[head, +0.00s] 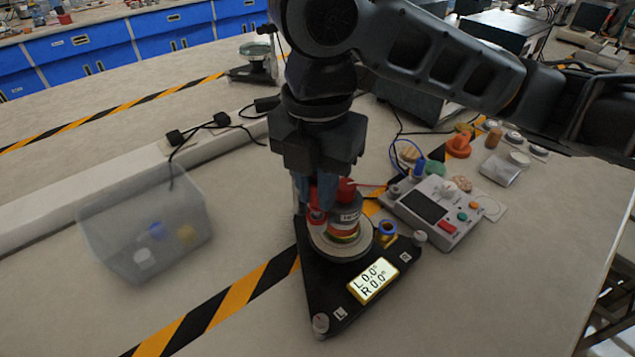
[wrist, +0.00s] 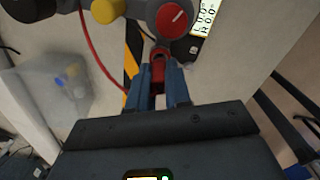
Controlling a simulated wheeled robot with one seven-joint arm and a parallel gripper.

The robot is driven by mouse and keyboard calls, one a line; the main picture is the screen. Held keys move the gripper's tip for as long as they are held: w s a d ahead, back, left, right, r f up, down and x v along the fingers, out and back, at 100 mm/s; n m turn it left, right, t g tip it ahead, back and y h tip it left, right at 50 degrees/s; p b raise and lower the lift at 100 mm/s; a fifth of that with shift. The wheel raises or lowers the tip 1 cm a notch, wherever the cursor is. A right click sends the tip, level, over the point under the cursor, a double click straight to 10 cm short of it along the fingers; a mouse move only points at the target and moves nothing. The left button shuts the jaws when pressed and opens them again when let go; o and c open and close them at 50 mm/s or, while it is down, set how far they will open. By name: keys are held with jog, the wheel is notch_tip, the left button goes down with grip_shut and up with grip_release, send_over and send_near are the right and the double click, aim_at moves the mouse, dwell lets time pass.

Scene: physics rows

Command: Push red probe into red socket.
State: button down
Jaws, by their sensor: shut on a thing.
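My gripper (head: 325,182) points down over a black triangular device with a round stacked body. In the wrist view its two blue fingers (wrist: 161,88) are shut on the red probe (wrist: 158,68). The red probe also shows in the head view (head: 316,203), low between the fingers at the left side of the round body. A red cable (wrist: 90,58) curves past the fingers in the wrist view. I cannot pick out the red socket for certain; the fingers and probe cover that spot, and I cannot tell how deep the probe sits.
The black base (head: 325,290) has a lit display (head: 374,280) reading L 0.0 and R 0.0. A red knob (wrist: 175,18) is close to the fingers. A grey meter box (head: 432,211) stands to the right. A translucent bin (head: 145,228) is at left. The front-left table is clear.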

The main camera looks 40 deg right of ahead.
jog(key=shift+f+b, duration=0.7)
jog(key=shift+f, duration=0.2)
dwell(0.8)
jog(key=c, duration=1)
grip_release()
jog(key=shift+o, duration=0.5)
jog(key=shift+o, duration=0.8)
jog(key=shift+r+p, duration=3.25)
jog(key=shift+r, duration=0.55)
